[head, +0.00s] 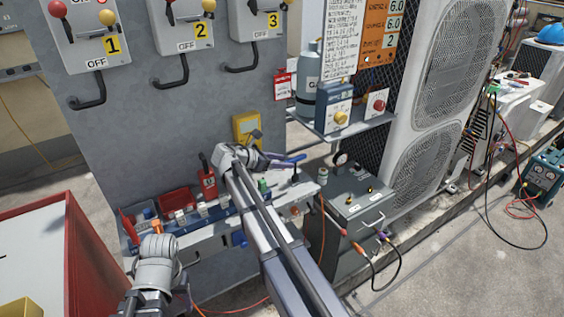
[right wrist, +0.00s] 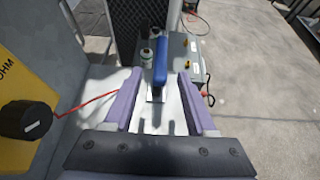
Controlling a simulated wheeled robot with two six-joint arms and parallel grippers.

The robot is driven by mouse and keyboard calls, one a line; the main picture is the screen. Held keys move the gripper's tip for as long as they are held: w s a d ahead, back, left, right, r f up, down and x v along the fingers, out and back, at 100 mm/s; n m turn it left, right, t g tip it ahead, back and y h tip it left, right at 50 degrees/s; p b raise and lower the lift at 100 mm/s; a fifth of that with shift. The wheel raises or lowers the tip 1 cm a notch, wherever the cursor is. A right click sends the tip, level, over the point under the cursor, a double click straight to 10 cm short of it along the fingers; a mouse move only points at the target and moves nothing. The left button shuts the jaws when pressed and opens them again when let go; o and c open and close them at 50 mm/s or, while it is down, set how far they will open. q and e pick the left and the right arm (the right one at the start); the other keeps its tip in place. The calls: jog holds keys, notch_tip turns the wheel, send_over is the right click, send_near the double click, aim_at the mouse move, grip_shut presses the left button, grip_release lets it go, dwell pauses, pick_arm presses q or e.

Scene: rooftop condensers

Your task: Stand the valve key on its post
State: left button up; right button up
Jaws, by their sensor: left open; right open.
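A blue-handled tool, which looks like the valve key (right wrist: 160,62), shows in the right wrist view with a grey shank below its handle. Its blue handle also shows in the head view (head: 296,158), just beyond my right gripper (head: 274,160). In the right wrist view, my right gripper (right wrist: 160,92) is open, its purple fingers on either side of the tool with gaps visible. I cannot make out the post or whether the shank meets it. My left gripper (head: 157,248) is over the left end of the ledge, its fingers hidden.
A yellow meter (head: 246,125) is on the grey panel close to my right gripper. Several small tools and a red padlock-like item (head: 207,181) line the ledge. A grey box (head: 355,205) and condenser stand right. A red cabinet (head: 75,245) is left.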

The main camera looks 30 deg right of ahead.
jog(key=p+v, duration=0.3)
jog(key=v, duration=0.4)
jog(key=shift+a+r, duration=0.15)
jog(key=shift+a, duration=0.25)
jog(key=s+a+f+m+y+p, duration=0.2)
jog(key=s+a+m+y, duration=0.3)
jog(key=s+a, duration=0.7)
jog(key=s+a+f+m+g+y+p, duration=0.1)
jog(key=s+a+f+m+y+p, duration=0.2)
jog(key=s+a+m, duration=0.7)
jog(key=s+a+f+y, duration=0.2)
jog(key=s+y, duration=0.1)
jog(key=s, duration=0.1)
jog(key=shift+s+a+f, duration=0.2)
jog(key=shift+s+a, duration=0.05)
jog(key=shift+a, duration=0.05)
